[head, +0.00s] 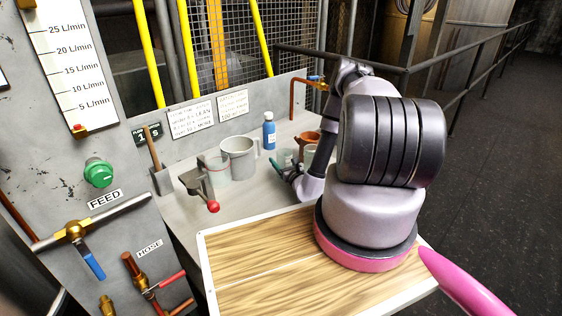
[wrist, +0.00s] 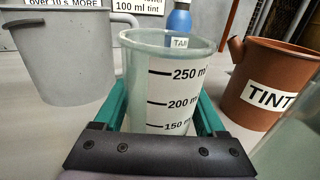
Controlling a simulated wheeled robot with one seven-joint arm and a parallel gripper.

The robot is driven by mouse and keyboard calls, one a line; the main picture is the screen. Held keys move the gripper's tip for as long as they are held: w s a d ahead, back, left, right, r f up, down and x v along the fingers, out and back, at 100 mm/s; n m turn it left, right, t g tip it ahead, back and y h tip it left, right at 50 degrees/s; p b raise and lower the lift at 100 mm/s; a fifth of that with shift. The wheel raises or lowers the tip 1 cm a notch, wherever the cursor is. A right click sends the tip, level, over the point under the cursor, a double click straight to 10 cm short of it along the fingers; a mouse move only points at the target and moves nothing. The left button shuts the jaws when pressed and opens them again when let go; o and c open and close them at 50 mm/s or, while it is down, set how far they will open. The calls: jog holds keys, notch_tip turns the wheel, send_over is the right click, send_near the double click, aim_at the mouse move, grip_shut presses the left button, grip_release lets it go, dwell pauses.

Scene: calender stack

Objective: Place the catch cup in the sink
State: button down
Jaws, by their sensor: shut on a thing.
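A clear graduated cup (wrist: 165,85) with 150, 200 and 250 ml marks stands upright between the green fingers of my gripper (wrist: 160,112). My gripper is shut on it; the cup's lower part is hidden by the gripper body. I take this as the catch cup, though no such label shows. In the head view my gripper (head: 286,170) is low over the grey counter, mostly hidden behind my arm, so I cannot tell if the cup touches the counter. I cannot make out a sink in either view.
A grey jug (head: 240,160) stands left of my gripper, and a blue bottle (head: 269,132) behind. A brown TINT jug (wrist: 268,85) is close on the right. A red-knobbed lever (head: 211,205) stands before another clear cup (head: 217,166). A wooden board (head: 260,265) lies in front.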

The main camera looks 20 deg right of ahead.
jog(key=shift+f, duration=0.15)
jog(key=shift+c, duration=1.2)
grip_release()
